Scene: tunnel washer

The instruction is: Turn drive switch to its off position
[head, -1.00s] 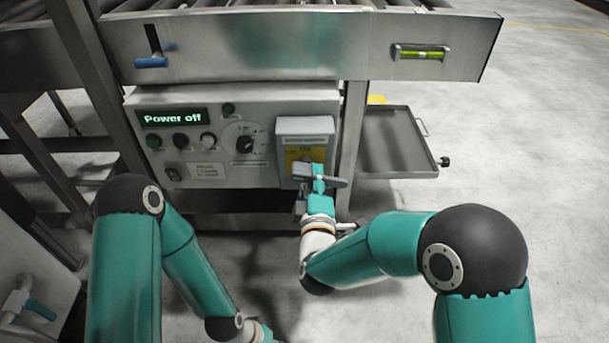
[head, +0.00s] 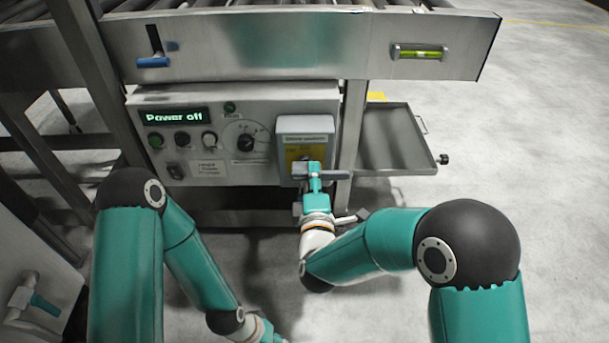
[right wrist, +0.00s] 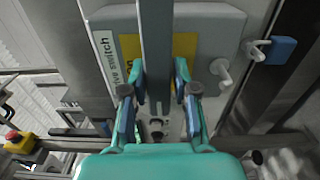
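The drive switch (head: 305,128) is a light grey box with a yellow plate at the right end of the control panel. Its long grey handle (head: 335,175) lies about level in the head view. My right gripper (head: 315,176) is at the handle with its fingers on either side. In the right wrist view the handle (right wrist: 157,45) runs up the picture between the fingertips (right wrist: 158,78), close against both. The label beside the yellow plate reads partly "ive switch".
The control panel (head: 190,108) has a display reading "Power off", several buttons and a dial (head: 246,142). A metal tray (head: 395,140) stands right of the post. A blue-handled lever (head: 152,62) is above. Clear floor lies right. The right wrist view shows a red-and-yellow button (right wrist: 15,140).

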